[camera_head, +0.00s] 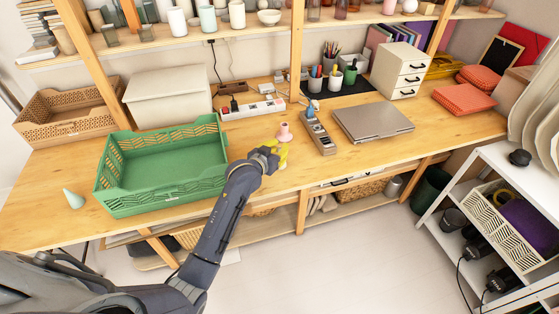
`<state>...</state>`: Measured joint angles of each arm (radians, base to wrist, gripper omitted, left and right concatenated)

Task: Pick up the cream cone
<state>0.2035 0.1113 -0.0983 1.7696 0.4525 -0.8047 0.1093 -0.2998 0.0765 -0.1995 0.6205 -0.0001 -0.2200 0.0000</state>
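I cannot make out a clearly cream-coloured cone. My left gripper (273,156) is over the desk's front part, right of the crate and far from the pale cone. A small yellow object (283,155) shows at its fingers, partly hidden by them. A small pink object (284,132) stands just behind it. Whether the fingers are open or shut on the yellow object is too small to tell. My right gripper is out of view.
The empty green crate (165,193) stands left of my gripper. A grey box (313,128) with a small figure and a closed laptop (372,121) lie to the right. A white power strip (252,109) lies behind. Bare desk lies around the pale cone.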

